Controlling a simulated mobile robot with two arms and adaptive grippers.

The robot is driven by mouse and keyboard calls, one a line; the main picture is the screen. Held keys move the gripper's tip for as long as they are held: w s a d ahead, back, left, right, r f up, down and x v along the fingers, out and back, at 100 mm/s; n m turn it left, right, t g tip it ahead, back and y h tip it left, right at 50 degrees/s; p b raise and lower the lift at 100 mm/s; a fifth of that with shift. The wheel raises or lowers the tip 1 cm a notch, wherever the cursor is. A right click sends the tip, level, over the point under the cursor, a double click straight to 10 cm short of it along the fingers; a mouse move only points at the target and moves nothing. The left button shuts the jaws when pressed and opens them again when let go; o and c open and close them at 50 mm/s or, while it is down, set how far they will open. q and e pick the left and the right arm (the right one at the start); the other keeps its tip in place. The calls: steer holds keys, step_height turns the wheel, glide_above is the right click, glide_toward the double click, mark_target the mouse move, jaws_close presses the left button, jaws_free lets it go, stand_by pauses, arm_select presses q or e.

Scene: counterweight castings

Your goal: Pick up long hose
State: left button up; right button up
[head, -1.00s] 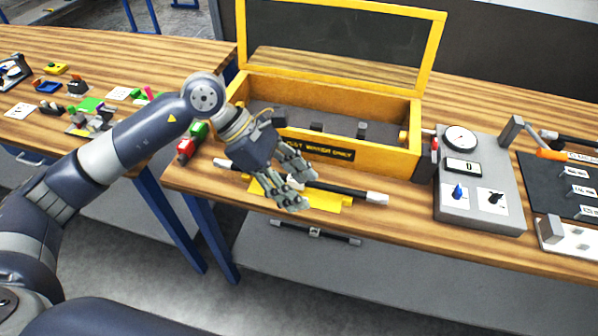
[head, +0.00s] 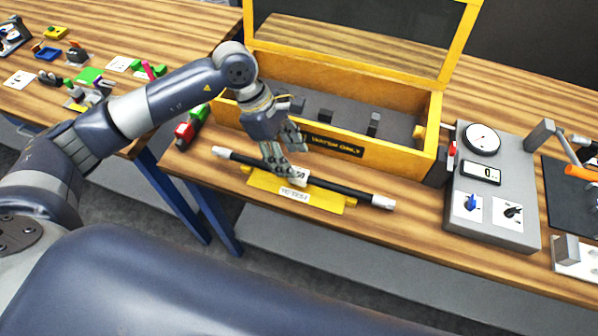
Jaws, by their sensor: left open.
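The long hose (head: 343,190) is a straight black tube with silver-white end fittings. It lies across a yellow holder (head: 318,199) with a white label, at the front of the wooden table. My left gripper (head: 284,177) is open and points down at the hose, left of its middle. Its fingers hide a short stretch of the hose. I cannot tell whether they touch it. My right gripper is not in view.
A yellow-framed box (head: 395,150) with a raised clear lid stands just behind the hose. A grey gauge panel (head: 500,200) stands to the right. Red and green parts (head: 188,129) lie at the left. The table's front edge is close.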

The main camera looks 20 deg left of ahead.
mark_target(299, 173)
arm_select(q)
steer(key=p+x, duration=0.2)
steer(key=x, duration=0.2)
steer(key=shift+s+d+p, duration=0.1)
steer(key=shift+p, duration=0.25)
steer(key=shift+f, duration=0.3)
steer(key=shift+d+f, duration=0.1)
steer(key=shift+f, duration=0.05)
steer(key=shift+c, duration=0.6)
steer(key=c, duration=1)
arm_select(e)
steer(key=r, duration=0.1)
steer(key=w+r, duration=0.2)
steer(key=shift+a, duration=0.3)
